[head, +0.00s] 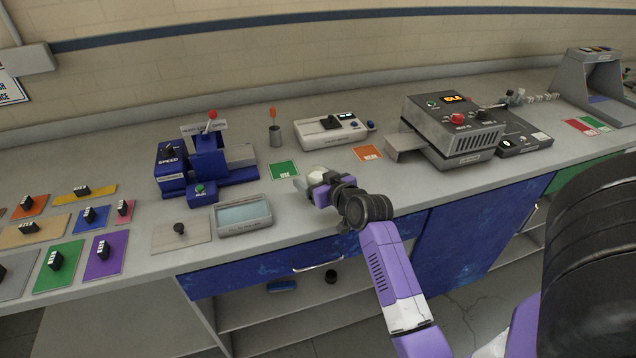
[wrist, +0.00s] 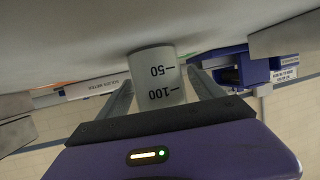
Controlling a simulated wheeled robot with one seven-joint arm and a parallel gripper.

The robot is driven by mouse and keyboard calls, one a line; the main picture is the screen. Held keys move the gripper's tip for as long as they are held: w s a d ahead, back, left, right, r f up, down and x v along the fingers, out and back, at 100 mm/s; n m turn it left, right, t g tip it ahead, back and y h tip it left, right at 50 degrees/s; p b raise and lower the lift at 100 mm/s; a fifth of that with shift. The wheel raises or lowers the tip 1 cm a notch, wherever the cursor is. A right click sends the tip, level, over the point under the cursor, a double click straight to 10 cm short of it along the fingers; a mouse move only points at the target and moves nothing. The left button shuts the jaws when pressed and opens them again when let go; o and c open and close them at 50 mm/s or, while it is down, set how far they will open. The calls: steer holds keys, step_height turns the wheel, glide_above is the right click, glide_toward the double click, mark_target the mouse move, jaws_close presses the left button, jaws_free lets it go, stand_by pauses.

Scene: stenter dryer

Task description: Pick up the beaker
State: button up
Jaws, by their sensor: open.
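The beaker (wrist: 157,72) is a pale, translucent cylinder with dark 50 and 100 marks that read upside down in the wrist view. Its base meets the grey counter, which fills the top of that view. My gripper (wrist: 160,80) is open, with one finger on each side of the beaker. A narrow gap seems to show at each side; contact cannot be made out. In the head view my gripper (head: 312,184) is low over the counter near its front edge, and I cannot clearly pick out the beaker there.
A grey tray (head: 243,228) and blue lever machine (head: 205,165) stand left of my gripper. A grey control box (head: 452,130) is to the right.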

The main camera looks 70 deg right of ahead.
steer(key=shift+w+d+f, duration=0.2)
steer(key=shift+w+d, duration=0.15)
steer(key=shift+w, duration=0.05)
steer(key=c, duration=1.6)
steer(key=shift+c, duration=0.2)
steer(key=shift+r, duration=0.1)
step_height(320, 180, up, 20)
